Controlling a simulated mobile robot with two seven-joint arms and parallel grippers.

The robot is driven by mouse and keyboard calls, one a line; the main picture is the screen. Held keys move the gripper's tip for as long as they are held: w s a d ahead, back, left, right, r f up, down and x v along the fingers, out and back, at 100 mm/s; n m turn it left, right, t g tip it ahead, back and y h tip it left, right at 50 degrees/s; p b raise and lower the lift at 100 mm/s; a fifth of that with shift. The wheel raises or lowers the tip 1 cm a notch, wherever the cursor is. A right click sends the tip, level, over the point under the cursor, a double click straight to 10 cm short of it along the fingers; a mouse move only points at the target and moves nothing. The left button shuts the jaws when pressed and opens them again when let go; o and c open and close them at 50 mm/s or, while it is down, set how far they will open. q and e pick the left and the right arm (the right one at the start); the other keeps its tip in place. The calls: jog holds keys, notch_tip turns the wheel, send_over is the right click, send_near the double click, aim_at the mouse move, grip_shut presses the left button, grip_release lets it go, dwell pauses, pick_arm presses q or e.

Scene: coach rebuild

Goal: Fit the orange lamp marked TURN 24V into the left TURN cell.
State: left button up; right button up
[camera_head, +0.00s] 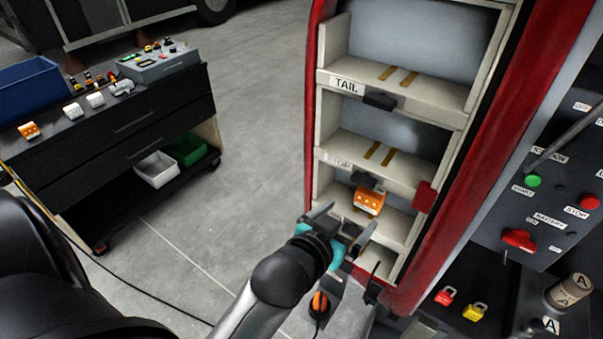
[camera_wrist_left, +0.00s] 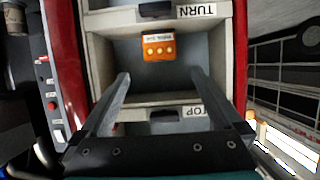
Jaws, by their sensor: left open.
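My left gripper (camera_head: 343,224) is in front of that cell, open and empty. In the left wrist view its fingers (camera_wrist_left: 159,76) point at the lamp, which lies beyond the tips, apart from them. My right gripper is not in view.
The TAIL cell (camera_head: 347,85) and the STOP cell above are empty. A dark bench (camera_head: 130,125) at left holds another orange lamp (camera_head: 28,131), white lamps and a grey box (camera_head: 160,64). A control panel (camera_head: 560,180) stands at right.

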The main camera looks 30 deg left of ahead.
pick_arm(q)
jog(key=s+d+f+m+g, duration=0.1)
jog(key=s+f+g, duration=0.3)
jog(key=f, duration=1)
jog(key=s+f+g, duration=0.2)
jog(key=s+f, duration=0.4)
jog(key=f, duration=0.9)
jog(key=s+a+f+g, duration=0.1)
jog(key=s+f+g, duration=0.1)
jog(key=s+f, duration=0.3)
jog(key=s+a+f+g, duration=0.2)
jog(key=s+f, duration=0.3)
jog(key=s, duration=0.7)
jog(key=s+a+f+m+g, duration=0.1)
jog(key=s+a+f+g, duration=0.1)
jog(key=s+f, duration=0.3)
jog(key=s, duration=0.4)
jog(key=shift+f+g, duration=0.3)
jog(key=shift+f, duration=0.1)
jog(key=shift+f, duration=0.1)
notch_tip(320, 180, down, 13)
jog(key=b, duration=1.2)
jog(key=shift+b, duration=0.4)
